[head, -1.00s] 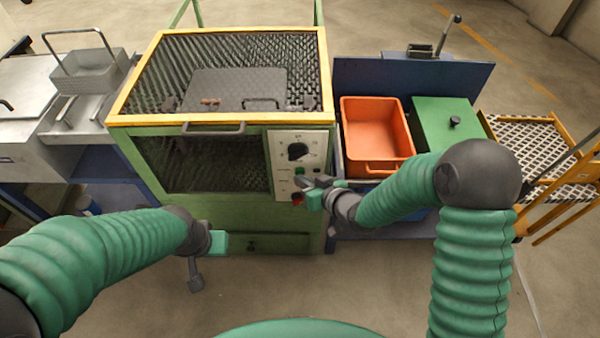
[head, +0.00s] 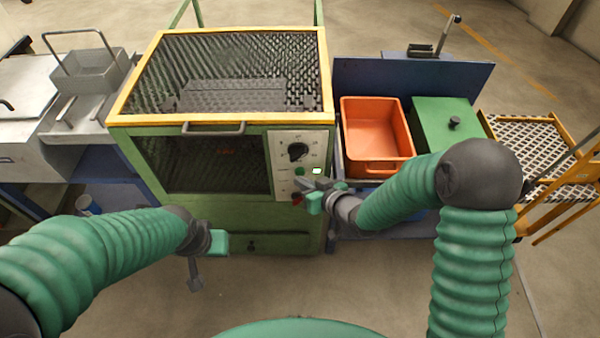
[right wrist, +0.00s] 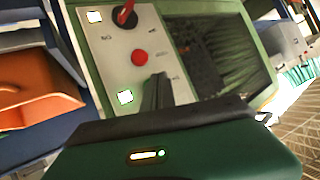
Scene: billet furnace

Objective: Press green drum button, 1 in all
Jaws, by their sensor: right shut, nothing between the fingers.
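The furnace's control panel (head: 285,182) is a pale plate with a black dial (head: 298,151). A small green button (head: 299,170) sits below the dial, and a lit green lamp (head: 317,170) is beside it. My right gripper (head: 304,184) is shut and empty, just in front of the panel below the button. A red button (right wrist: 139,57) shows beyond the fingertips. My left gripper (head: 197,262) hangs in front of the furnace's left side, its jaws unclear.
The green furnace (head: 245,217) has a yellow-rimmed mesh top and a front window (head: 205,165). An orange bin (head: 376,166) and a green lid (head: 447,122) are on the right. A metal basket (head: 90,73) is at left. A yellow-framed rack (head: 535,150) stands far right.

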